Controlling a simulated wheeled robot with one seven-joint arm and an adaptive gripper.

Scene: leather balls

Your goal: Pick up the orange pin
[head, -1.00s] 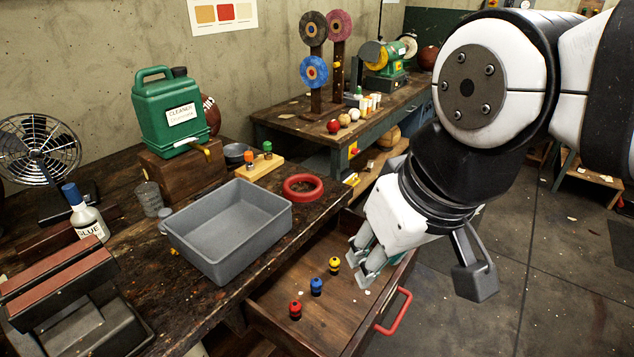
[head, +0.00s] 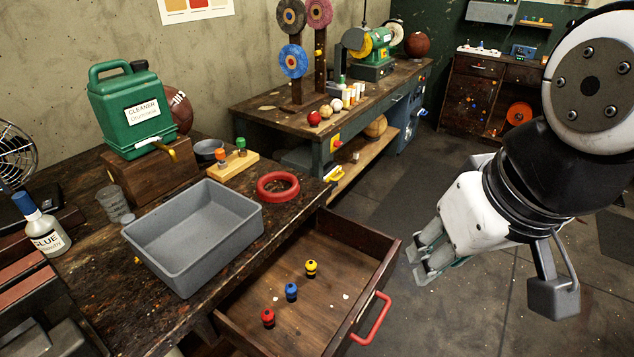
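The orange pin (head: 220,155) stands upright in a light wooden holder (head: 234,168) on the dark workbench, behind the grey tray. A green-topped pin (head: 241,146) stands to its right in the same holder. My gripper (head: 416,264) is in the right half of the head view, above the floor to the right of the open drawer, far from the orange pin. Its two fingers look apart, with nothing seen between them.
A grey tray (head: 193,283) and a red ring (head: 277,187) lie near the holder. A green cleaner jug (head: 133,112) stands on a wooden block behind. The open drawer (head: 262,330) below holds red, blue and yellow pins. A second bench (head: 262,117) stands beyond.

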